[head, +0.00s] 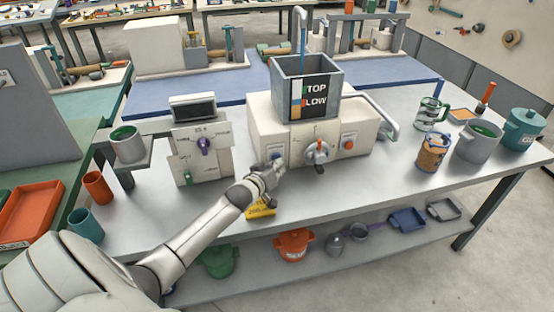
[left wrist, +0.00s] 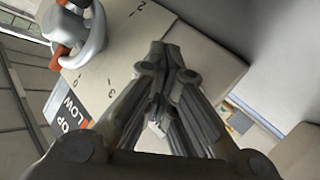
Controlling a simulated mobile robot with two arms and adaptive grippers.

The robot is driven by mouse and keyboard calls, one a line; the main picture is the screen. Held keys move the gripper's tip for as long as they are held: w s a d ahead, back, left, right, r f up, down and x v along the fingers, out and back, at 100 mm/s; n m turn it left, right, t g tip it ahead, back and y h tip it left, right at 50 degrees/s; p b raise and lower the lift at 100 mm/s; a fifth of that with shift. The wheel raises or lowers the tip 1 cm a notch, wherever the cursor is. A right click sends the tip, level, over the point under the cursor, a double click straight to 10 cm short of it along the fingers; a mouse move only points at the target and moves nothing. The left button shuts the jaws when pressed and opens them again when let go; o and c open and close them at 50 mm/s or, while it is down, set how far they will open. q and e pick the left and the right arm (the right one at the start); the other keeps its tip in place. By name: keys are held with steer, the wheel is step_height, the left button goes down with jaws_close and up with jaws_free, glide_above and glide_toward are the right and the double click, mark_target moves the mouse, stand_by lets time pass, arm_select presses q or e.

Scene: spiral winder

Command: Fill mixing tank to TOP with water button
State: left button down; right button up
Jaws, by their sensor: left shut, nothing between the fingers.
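The mixing tank (head: 290,72) is a grey open-topped box on a white machine (head: 262,125). Its front carries a black label (head: 316,96) reading TOP and LOW, with a narrow coloured strip beside it. A blue button (head: 277,155) sits low on the left of the machine's front. My left gripper (head: 276,168) is shut and empty, its tips at or very near that button; I cannot tell whether they touch it. In the left wrist view the closed fingers (left wrist: 174,62) point at the white panel and hide the button. My right gripper is in neither view.
A dial with a red handle (head: 318,151) and an orange button (head: 348,144) are to the right on the machine. A white control box (head: 203,152) stands left. A yellow object (head: 262,209) lies in front. Mugs and pots (head: 478,141) stand right.

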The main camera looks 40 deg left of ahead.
arm_select(q)
steer(key=shift+s+d+p, duration=0.6)
steer(key=shift+s+d+p, duration=0.2)
steer(key=shift+d+p, duration=0.1)
steer(key=shift+s+d+p, duration=1.15)
steer(key=shift+s+d, duration=0.15)
steer(key=shift+d, duration=0.2)
steer(key=shift+s+d, duration=0.1)
stand_by(0.8)
